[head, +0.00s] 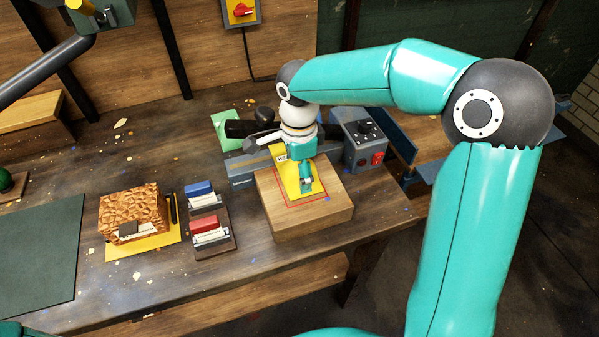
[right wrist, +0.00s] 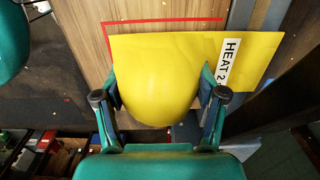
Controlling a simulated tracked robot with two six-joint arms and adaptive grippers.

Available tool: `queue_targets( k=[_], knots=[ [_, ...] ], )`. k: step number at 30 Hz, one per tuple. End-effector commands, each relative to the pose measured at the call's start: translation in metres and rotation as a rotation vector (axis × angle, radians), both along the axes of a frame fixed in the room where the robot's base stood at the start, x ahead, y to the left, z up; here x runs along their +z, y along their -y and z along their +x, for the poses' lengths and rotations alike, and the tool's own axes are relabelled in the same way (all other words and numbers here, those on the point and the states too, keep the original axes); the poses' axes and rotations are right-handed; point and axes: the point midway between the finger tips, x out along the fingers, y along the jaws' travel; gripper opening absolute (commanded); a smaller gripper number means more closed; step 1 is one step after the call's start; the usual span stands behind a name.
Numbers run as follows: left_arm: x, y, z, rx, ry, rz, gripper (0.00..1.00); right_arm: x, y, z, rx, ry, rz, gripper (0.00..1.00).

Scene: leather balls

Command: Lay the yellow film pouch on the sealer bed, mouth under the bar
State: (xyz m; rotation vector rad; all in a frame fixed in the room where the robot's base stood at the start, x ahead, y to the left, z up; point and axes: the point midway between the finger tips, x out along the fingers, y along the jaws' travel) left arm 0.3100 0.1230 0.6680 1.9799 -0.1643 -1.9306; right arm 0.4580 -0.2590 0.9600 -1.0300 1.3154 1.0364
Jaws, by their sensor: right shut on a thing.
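The yellow film pouch (head: 307,188) is over the wooden bed (head: 270,215) of the sealer, largely within its red outline. In the right wrist view the pouch (right wrist: 190,50) has a rounded bulge between my fingers and a white "HEAT 2" label on its flat end. That end points to the sealer's grey jaw (head: 240,170) and reaches over its edge. I cannot tell whether the mouth is under the bar (head: 250,128). My right gripper (head: 306,184) is shut on the bulge, and shows in the right wrist view (right wrist: 162,97). My left gripper is not in view.
The sealer's control box (head: 364,140) with black knob and red switch stands right of the bed. Blue and red stamp-like blocks (head: 205,210) on a dark stand and a brown patterned block (head: 133,213) lie left. A green mat (head: 40,250) covers the far left.

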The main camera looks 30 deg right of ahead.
Motion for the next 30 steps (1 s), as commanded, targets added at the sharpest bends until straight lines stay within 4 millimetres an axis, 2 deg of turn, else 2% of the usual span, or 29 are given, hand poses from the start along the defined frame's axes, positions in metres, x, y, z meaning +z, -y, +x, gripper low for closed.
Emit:
queue_targets(
  k=[11, 28, 29, 30],
  knots=[
    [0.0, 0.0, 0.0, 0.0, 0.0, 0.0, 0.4, 0.0, 0.0, 0.0, -0.001, 0.001, 0.0, 0.24],
    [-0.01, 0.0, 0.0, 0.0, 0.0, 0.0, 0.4, -0.011, 0.0, 0.0, 0.0, 0.001, 0.0, 0.24],
    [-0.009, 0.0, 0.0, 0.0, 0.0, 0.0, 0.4, -0.01, 0.0, 0.0, 0.0, 0.001, 0.0, 0.74],
    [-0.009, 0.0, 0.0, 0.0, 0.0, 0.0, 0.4, -0.01, 0.0, 0.0, 0.0, 0.001, 0.0, 0.8]
  ],
)
